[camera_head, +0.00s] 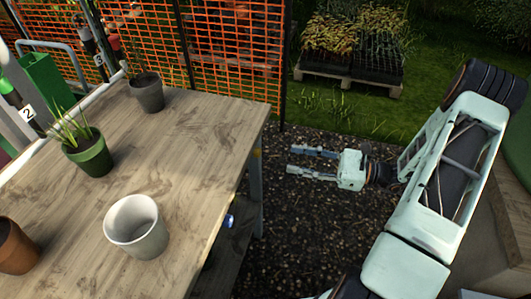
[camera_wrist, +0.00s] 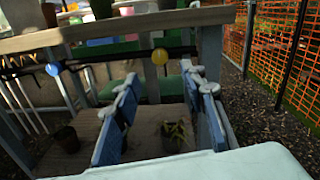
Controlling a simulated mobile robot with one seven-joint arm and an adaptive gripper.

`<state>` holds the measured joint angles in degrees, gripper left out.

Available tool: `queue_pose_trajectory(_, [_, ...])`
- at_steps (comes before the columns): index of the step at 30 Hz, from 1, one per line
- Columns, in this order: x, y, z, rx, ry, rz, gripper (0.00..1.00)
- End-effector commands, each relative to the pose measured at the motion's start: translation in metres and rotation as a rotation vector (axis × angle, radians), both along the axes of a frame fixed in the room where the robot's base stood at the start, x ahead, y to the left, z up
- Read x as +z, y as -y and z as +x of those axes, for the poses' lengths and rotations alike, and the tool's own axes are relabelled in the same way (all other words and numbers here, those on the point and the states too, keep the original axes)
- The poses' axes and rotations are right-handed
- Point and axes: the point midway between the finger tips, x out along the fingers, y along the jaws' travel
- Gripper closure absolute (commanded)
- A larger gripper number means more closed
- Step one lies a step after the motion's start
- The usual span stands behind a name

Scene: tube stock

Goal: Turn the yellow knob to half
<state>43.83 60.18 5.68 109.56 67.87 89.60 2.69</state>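The yellow knob (camera_wrist: 160,56) is a round yellow disc just below the table's edge in the wrist view, on a dark rail. It lies beyond my gripper's fingers, apart from them. I cannot tell its turn angle. I cannot make it out clearly in the head view. My gripper (camera_head: 291,160) is open and empty to the right of the table, its fingers pointing left toward it. In the wrist view my gripper (camera_wrist: 164,85) shows two blue-grey fingers spread wide, with the knob seen between and above their tips.
A blue knob (camera_wrist: 53,69) sits left of the yellow one. The wooden table (camera_head: 190,140) carries a white pot (camera_head: 135,226), a green pot (camera_head: 90,158), a grey pot (camera_head: 148,94) and a brown pot (camera_head: 15,247). An orange fence (camera_head: 235,45) stands behind. Gravel lies below my gripper.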

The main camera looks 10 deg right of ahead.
Motion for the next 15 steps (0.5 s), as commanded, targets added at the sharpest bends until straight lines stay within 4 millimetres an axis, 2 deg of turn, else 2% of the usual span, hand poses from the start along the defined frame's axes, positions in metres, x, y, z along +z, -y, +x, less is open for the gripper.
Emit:
queue_pose_trajectory(9, [0.000,-0.057,0.019,0.006,0.000,-0.003,0.61])
queue_pose_trajectory(15, [0.000,-0.083,0.028,0.003,0.001,-0.004,0.61])
